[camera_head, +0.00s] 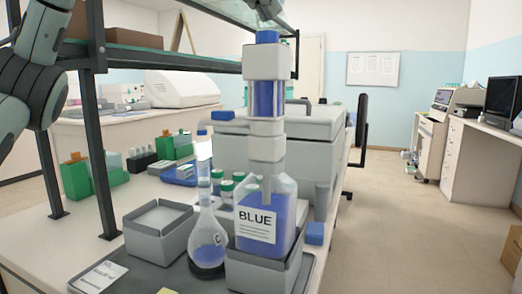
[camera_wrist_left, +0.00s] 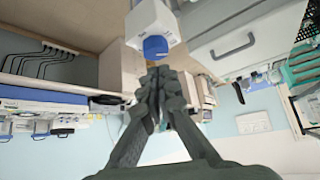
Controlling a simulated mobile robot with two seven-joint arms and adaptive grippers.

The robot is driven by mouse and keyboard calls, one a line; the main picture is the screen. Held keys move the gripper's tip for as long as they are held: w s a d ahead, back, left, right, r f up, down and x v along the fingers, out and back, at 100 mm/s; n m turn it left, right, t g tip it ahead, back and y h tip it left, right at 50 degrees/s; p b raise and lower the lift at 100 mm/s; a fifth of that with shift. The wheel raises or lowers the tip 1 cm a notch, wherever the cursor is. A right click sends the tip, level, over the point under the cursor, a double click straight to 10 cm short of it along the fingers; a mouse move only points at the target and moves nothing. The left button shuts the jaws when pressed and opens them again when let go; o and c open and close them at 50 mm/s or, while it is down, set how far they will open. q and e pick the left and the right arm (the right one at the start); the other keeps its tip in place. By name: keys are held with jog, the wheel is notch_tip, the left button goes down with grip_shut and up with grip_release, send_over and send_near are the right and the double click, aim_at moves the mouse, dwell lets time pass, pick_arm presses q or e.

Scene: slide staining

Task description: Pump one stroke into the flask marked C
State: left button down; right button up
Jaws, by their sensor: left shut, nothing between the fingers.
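The pump dispenser (camera_head: 265,148) stands upright on the bottle labelled BLUE (camera_head: 283,215), which holds blue liquid. Its blue top knob (camera_head: 267,37) sits above a blue-filled cylinder, and a blue-tipped spout (camera_head: 222,115) points left. The flask marked C (camera_head: 208,240) stands left of the bottle, its neck below the spout, with dark blue liquid low in it. My left gripper (camera_head: 268,12) is shut and empty, just above the knob at the top edge. In the left wrist view its closed fingers (camera_wrist_left: 158,75) are close to the knob (camera_wrist_left: 155,46); contact cannot be told.
A grey open-topped box (camera_head: 160,232) stands left of the flask. Green-capped bottles (camera_head: 228,186) stand behind it. A shelf frame (camera_head: 97,130) with a glass shelf rises at the left. A large grey machine (camera_head: 310,135) stands behind the bottle.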

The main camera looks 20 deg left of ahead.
dwell(0.5)
pick_arm(q)
jog(key=shift+r, duration=2.5)
